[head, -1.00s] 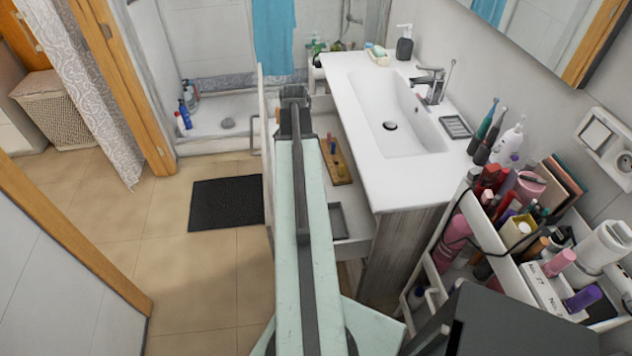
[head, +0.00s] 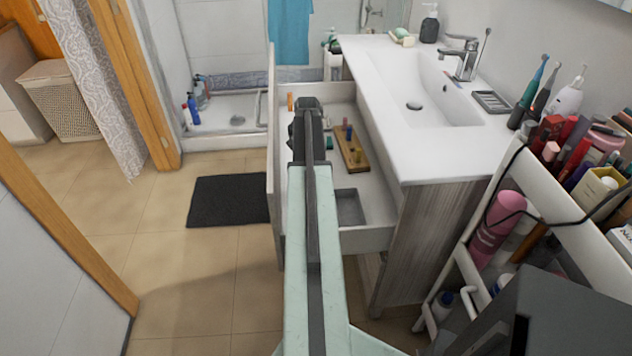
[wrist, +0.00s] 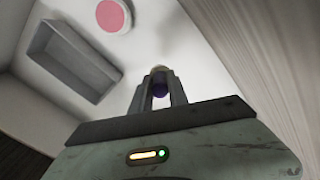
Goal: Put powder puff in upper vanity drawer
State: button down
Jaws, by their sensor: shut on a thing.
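I cannot tell for sure whether this is the powder puff. In the head view my gripper (head: 308,118) is over the open upper vanity drawer (head: 365,240), and my arm hides its fingertips and what they hold. A flat round pink thing with a pale rim (wrist: 110,15) shows over the drawer floor in the wrist view, beyond a grey tray (wrist: 75,62). It is not seen in the head view.
In the drawer are a wooden tray (head: 352,150) with small bottles and the grey tray (head: 349,208), with bare white floor between. The vanity top with its sink (head: 425,90) overhangs the right. A crowded cosmetics cart (head: 560,210) stands at the right.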

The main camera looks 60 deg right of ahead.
notch_tip(320, 180, down, 8)
jog(key=b, duration=0.6)
jog(key=shift+r, duration=0.35)
jog(key=shift+f, duration=0.2)
jog(key=c, duration=1.3)
grip_release()
jog(key=shift+r, duration=0.1)
notch_tip(320, 180, up, 12)
jog(key=p, duration=1.2)
jog(key=shift+r, duration=0.15)
jog(key=shift+p, duration=0.3)
